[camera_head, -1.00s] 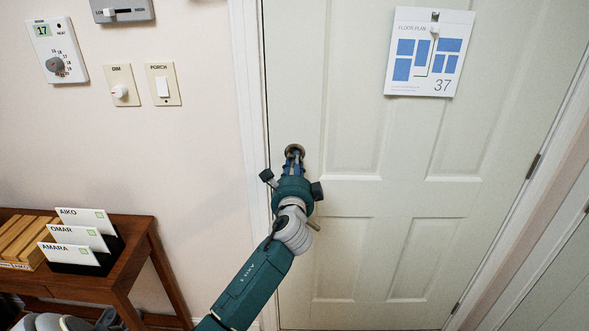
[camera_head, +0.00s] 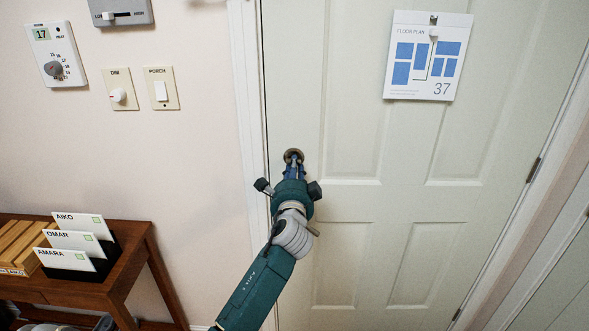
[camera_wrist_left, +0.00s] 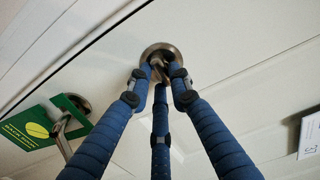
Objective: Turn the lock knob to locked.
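The lock knob sits in a round metal plate (camera_head: 294,155) on the pale door, near its left edge. It shows in the wrist view as a small metal knob (camera_wrist_left: 158,68) inside the round plate. My left gripper (camera_head: 294,166) reaches up to it from below. In the wrist view its blue fingers (camera_wrist_left: 162,75) converge around the knob and appear closed on it. The fingertips hide much of the knob, and I cannot read its lock setting. My right gripper is in neither view.
A lever handle (camera_wrist_left: 63,135) with a green card (camera_wrist_left: 40,122) lies beside the fingers in the wrist view. A floor plan sheet (camera_head: 428,55) hangs on the door. Wall switches (camera_head: 161,88) and a wooden table (camera_head: 130,262) with name cards are at left.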

